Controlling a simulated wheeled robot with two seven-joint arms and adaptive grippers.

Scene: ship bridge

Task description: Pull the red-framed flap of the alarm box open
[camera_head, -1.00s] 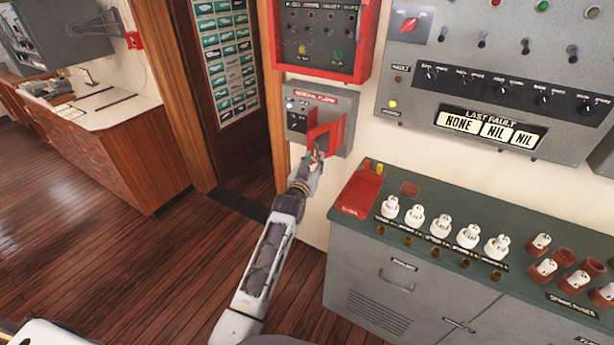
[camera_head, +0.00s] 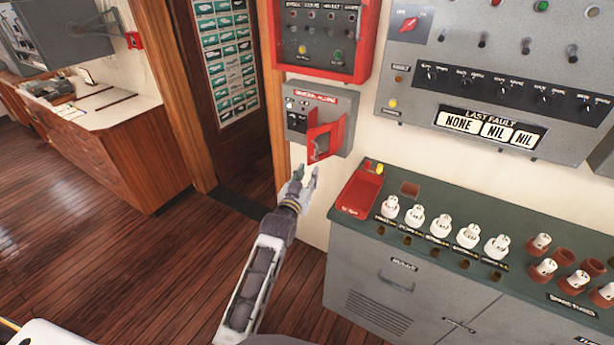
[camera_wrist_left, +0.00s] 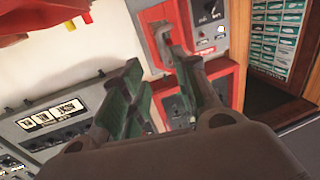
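The grey alarm box (camera_head: 342,105) is on the white wall beside the door frame, under a red-framed panel. Its red-framed flap (camera_head: 325,138) stands swung out from the box front, and the knobs inside show at its left. In the left wrist view the flap (camera_wrist_left: 178,50) is just beyond the fingers. My left gripper (camera_head: 307,176) is below and in front of the flap, apart from it. Its two fingers, with green inner pads, are spread with nothing between them in the left wrist view (camera_wrist_left: 158,85). My right gripper is not in view.
A green-topped cabinet (camera_head: 450,211) with white and brown fuses and a red tray (camera_head: 357,190) stands right of my left gripper. A large grey panel (camera_head: 480,75) is above it. A doorway and open wooden floor (camera_head: 150,270) lie to the left.

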